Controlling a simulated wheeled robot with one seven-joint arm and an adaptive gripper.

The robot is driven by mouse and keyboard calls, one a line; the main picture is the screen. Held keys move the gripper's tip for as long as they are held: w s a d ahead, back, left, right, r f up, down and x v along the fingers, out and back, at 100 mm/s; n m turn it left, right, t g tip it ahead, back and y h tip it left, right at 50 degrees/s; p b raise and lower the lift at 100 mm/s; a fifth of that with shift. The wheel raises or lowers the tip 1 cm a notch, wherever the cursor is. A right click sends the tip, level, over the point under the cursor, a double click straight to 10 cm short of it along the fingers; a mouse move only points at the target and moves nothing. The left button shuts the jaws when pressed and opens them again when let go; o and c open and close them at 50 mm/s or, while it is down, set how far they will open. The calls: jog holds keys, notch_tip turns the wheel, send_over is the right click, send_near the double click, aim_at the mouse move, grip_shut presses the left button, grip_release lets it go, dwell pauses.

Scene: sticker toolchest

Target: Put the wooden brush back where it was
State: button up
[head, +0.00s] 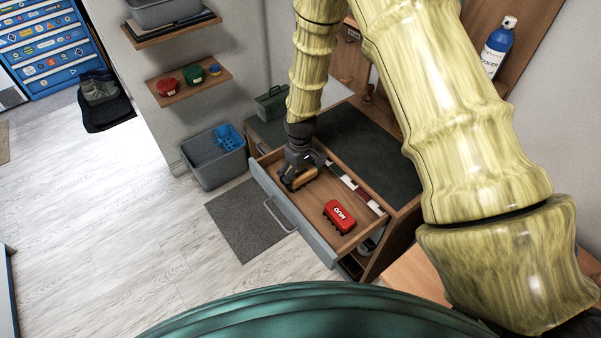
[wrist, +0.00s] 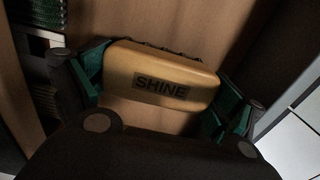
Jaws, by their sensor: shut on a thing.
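The wooden brush (wrist: 165,78) has a pale wood back with a dark label reading "SHINE". In the wrist view it sits between the green finger pads of my gripper (wrist: 155,100), which is shut on it. In the head view my gripper (head: 297,182) reaches down into the open drawer (head: 338,250) at its left end, and the brush (head: 305,178) shows at the fingers. I cannot tell whether the brush touches the drawer floor. A red brush (head: 340,215) with white lettering lies on the drawer floor to the right of my gripper.
The drawer belongs to a wooden bench with a dark mat (head: 365,150) on top. Small items (head: 352,187) line the drawer's back. A grey bin (head: 215,165) and a grey floor mat (head: 245,222) are to the left.

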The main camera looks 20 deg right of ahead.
aim_at(300, 172)
jog(key=o, duration=0.6)
jog(key=shift+f, duration=0.1)
jog(key=shift+r+b, duration=1.35)
jog(key=shift+r, duration=4.8)
